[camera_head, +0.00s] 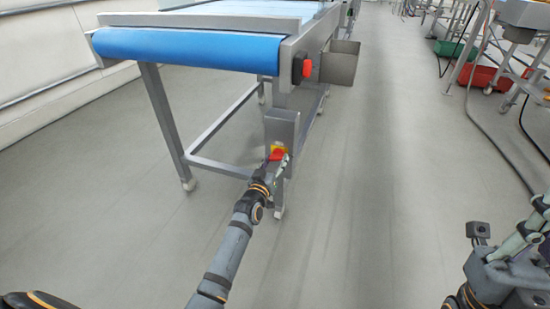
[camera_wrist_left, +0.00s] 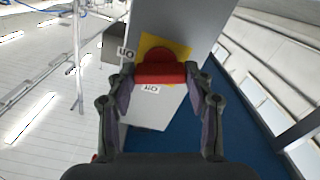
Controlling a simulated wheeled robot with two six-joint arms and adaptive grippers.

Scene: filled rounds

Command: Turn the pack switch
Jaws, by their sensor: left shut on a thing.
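The pack switch is a red handle (camera_head: 277,154) on a yellow plate, on a grey box (camera_head: 281,128) fixed to the near right leg of the conveyor. In the left wrist view the red handle (camera_wrist_left: 160,74) lies crosswise in front of the yellow plate (camera_wrist_left: 165,46), with two small white labels beside it. My left gripper (camera_head: 272,166) is shut on the handle, one finger at each end of it, as the left wrist view (camera_wrist_left: 160,82) shows. My right gripper (camera_head: 510,245) is partly in view at the lower right, away from the switch; its jaw opening is unclear.
The conveyor has a blue belt (camera_head: 190,49) and a grey frame on casters. A red knob (camera_head: 307,67) and a metal chute (camera_head: 341,62) are at its right side. Green (camera_head: 455,49) and red (camera_head: 492,79) bins and cables lie at the right. The floor between is clear.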

